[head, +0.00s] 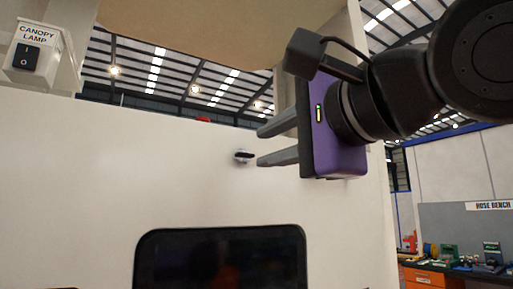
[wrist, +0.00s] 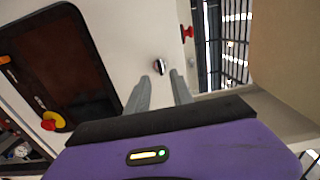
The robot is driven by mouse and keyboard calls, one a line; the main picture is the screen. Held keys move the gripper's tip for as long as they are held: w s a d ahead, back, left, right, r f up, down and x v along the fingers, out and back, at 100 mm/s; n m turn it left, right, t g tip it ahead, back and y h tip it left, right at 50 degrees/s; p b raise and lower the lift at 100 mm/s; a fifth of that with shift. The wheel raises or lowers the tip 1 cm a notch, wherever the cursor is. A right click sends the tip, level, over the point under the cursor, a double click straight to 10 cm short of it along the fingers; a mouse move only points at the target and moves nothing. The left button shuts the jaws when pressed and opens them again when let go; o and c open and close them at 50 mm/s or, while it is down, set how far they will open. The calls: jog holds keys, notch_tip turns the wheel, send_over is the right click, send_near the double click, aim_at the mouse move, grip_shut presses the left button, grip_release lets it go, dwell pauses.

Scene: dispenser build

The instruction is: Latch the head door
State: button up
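The head door is the broad cream panel (head: 120,170) across the head view; it also fills the upper middle of the wrist view (wrist: 130,30). A small silver latch with a dark bar (head: 243,155) sits on its upper right part, and shows just beyond my fingertips in the wrist view (wrist: 161,66). In the head view the bar lies roughly level. My gripper (head: 260,146), with a purple body, is open. Its two grey fingers (wrist: 160,78) point at the door with the latch between their lines, seemingly short of it. Nothing is between the fingers. I cannot tell the exact gap.
A dark screen (head: 220,262) is set in the panel below the latch. A canopy lamp switch box (head: 30,55) is at upper left. A red part (wrist: 187,32) stands out near the panel's edge. A red and yellow knob (wrist: 48,123) is beside the screen. A hose bench (head: 465,265) stands far right.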

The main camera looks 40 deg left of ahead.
aim_at(247, 155)
jog(key=shift+p+x, duration=1)
jog(key=shift+x, duration=1.75)
grip_shut()
